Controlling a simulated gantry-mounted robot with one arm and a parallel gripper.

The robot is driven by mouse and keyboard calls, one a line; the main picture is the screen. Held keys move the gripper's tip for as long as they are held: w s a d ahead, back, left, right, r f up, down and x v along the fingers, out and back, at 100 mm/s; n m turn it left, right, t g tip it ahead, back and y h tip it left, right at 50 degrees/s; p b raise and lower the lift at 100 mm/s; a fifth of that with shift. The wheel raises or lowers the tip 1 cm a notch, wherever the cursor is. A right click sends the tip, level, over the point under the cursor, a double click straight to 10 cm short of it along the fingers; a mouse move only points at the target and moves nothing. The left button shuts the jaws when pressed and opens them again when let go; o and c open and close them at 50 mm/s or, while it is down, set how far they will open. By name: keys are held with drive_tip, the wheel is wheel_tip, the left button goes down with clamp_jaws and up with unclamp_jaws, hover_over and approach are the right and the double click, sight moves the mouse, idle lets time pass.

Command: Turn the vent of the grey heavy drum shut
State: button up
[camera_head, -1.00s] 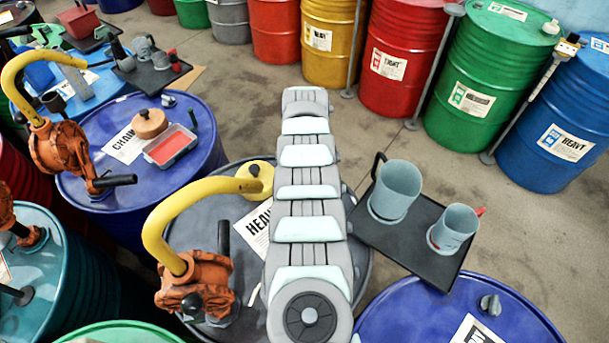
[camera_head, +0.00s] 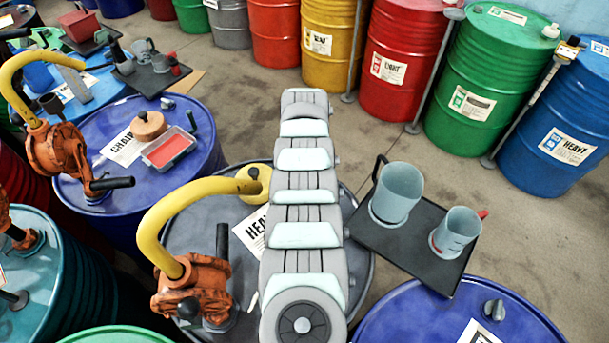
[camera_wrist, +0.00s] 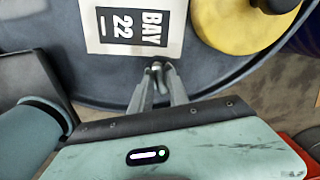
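The grey heavy drum (camera_head: 193,229) stands at the lower middle of the head view, partly hidden under my arm. Its dark top (camera_wrist: 70,75) and a white "BAY 22" label (camera_wrist: 135,25) show in the wrist view. My gripper (camera_wrist: 161,69) points at the drum top just below the label, its two fingers close together at the tips. A small pale metal piece (camera_wrist: 156,65), apparently the vent, shows at the fingertips. The fingers seem shut on it and cover most of it, so its turn position is unclear. The head view hides gripper and vent behind my arm.
An orange pump (camera_head: 193,287) with a yellow spout stands on the drum's left. A yellow round item (camera_head: 254,181) lies near its far edge. A black tray (camera_head: 418,240) with two grey jugs is close on the right. Other drums stand around.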

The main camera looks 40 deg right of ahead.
drive_tip(key=o, duration=0.3)
drive_tip(key=shift+r, duration=0.1)
wheel_tip(320, 180, up, 11)
idle(0.4)
drive_tip(key=shift+p, duration=0.3)
